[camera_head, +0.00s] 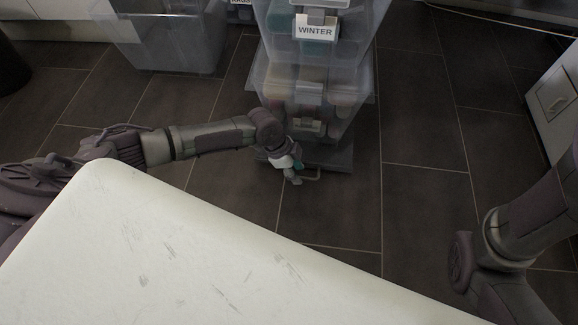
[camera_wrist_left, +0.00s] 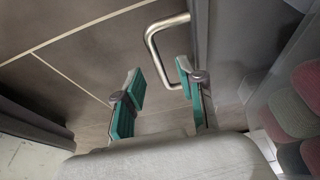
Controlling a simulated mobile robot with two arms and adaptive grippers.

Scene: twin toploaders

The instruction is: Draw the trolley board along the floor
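The trolley board (camera_head: 337,158) is a dark grey slab on the floor under a stack of clear bins. A bent metal handle (camera_head: 313,177) sticks out from its near side and also shows in the wrist view (camera_wrist_left: 153,48). My left gripper (camera_head: 295,178) is low beside this handle. In the wrist view its teal-padded fingers (camera_wrist_left: 160,72) are apart, and part of the handle loop appears between their tips. The fingers are not closed on it. My right arm shows at the right of the head view, but its gripper is out of view.
Clear bins (camera_head: 312,85), one labelled WINTER, stand stacked on the board. Another clear bin (camera_head: 178,42) stands at the back left. A white surface (camera_head: 180,245) fills the near foreground. A white cabinet (camera_head: 553,98) is at the right. Dark tiled floor (camera_head: 425,125) right of the stack is clear.

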